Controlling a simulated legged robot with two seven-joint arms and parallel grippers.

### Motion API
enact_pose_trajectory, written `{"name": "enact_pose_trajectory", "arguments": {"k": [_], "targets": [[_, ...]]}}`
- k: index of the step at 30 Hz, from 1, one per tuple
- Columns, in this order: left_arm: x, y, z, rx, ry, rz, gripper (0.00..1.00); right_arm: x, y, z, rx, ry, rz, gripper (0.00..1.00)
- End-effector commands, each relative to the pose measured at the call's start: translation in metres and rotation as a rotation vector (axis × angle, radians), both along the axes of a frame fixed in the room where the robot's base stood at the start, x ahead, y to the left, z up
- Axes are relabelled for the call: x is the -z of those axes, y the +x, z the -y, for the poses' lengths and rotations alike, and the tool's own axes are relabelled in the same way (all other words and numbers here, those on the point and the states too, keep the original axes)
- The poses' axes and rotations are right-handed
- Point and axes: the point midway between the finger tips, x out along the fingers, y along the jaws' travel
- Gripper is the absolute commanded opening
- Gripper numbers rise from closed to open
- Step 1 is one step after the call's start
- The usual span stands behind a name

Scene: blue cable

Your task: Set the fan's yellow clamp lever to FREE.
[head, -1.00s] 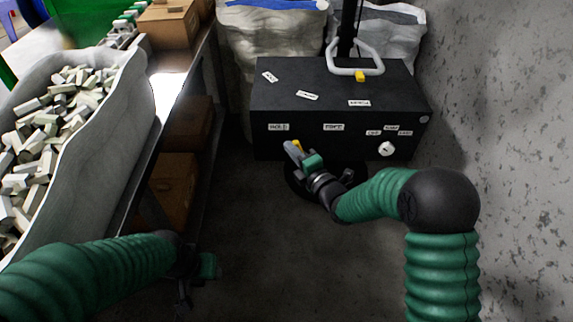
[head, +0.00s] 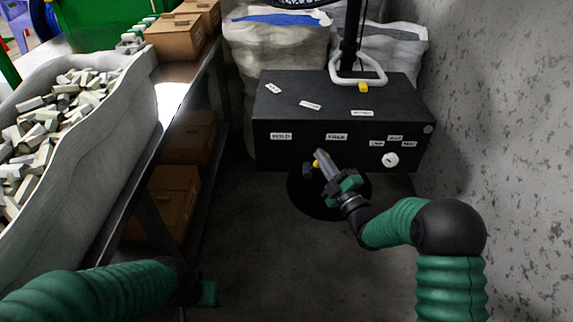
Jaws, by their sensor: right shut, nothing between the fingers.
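The black fan box (head: 285,100) stands against the back, with a HOLD label (head: 281,136) on its front left and a FREE label (head: 336,137) to the right of that. The yellow clamp lever (head: 316,164) shows as a small yellow piece low on the front, between the two labels and nearer FREE. My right gripper (head: 321,157) is shut, its fingertips at the lever and partly covering it; whether they touch I cannot tell. My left gripper (head: 207,293) hangs low at the left, mostly hidden by its arm; its fingers do not show clearly.
A white handle (head: 372,78) and a dark pole (head: 350,40) rise from the box. A round white dial (head: 391,160) is at the front right. A shelf with cardboard boxes (head: 165,205) stands left, a speckled wall (head: 500,110) right.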

Motion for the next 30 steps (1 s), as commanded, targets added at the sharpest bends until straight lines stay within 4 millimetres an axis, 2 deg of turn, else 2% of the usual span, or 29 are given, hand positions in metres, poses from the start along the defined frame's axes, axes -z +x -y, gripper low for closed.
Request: {"name": "enact_pose_trajectory", "arguments": {"k": [9,25,30], "targets": [[0.001,0.000,0.000,0.000,0.000,0.000,0.54,0.005,0.000,0.010,0.001,-0.001,-0.001,0.00],[0.001,0.000,0.000,0.000,0.000,0.000,0.54,0.007,0.001,0.013,0.006,-0.004,-0.003,0.00],[-0.003,0.000,0.000,0.000,0.000,0.000,0.54,-0.001,0.004,0.010,0.005,-0.004,-0.002,0.00]]}}
